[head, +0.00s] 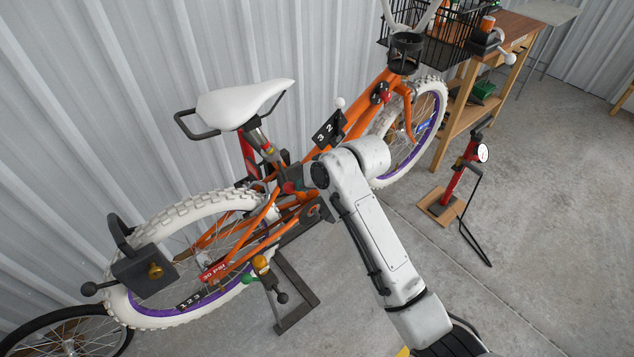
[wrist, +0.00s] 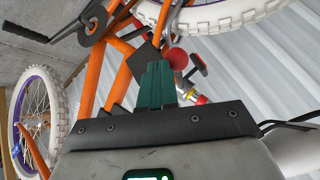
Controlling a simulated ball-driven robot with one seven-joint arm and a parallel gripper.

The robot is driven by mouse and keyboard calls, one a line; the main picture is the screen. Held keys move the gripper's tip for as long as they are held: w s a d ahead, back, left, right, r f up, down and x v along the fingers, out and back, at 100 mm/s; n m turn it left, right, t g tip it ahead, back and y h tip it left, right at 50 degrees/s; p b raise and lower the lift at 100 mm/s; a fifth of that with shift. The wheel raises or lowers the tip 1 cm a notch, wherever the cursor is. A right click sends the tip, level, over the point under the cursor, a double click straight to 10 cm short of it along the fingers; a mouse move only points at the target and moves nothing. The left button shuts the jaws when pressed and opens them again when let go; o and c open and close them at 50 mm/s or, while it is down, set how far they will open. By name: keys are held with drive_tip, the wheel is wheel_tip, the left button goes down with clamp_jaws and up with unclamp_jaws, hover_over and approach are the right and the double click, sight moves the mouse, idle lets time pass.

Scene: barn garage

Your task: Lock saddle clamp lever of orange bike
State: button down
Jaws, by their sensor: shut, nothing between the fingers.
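The orange bike (head: 352,128) stands on a dark stand along the corrugated wall, with its white saddle (head: 245,104) at the upper left. Below the saddle, a silver seat post (head: 264,142) enters the frame; it also shows in the wrist view (wrist: 187,90). In the wrist view a red ball knob (wrist: 177,58) sits by the post, just past my fingertips; contact cannot be told. A dark handle with a red part (wrist: 197,64) is beside it. My gripper (wrist: 155,70) has its green fingers shut and empty.
A black lockbox-like block (head: 145,270) hangs by the rear wheel. A red pump with a gauge (head: 465,170) stands on the floor at right. A wooden workbench (head: 470,75) is behind it. A black tyre (head: 70,330) is at lower left.

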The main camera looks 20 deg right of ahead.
drive_tip(key=w+a+f+m+t+h+b, duration=0.2)
drive_tip(key=a+m+h+b, duration=0.3)
drive_tip(key=b, duration=0.5)
drive_tip(key=w+a+f+m+t+h+b, duration=0.2)
drive_tip(key=a+m+h+b, duration=0.2)
drive_tip(key=a+m+b, duration=0.3)
drive_tip(key=shift+w+a+m+h+b, duration=0.3)
drive_tip(key=shift+a+m+h+b, duration=0.15)
drive_tip(key=shift+b, duration=1)
drive_tip(key=shift+a, duration=0.1)
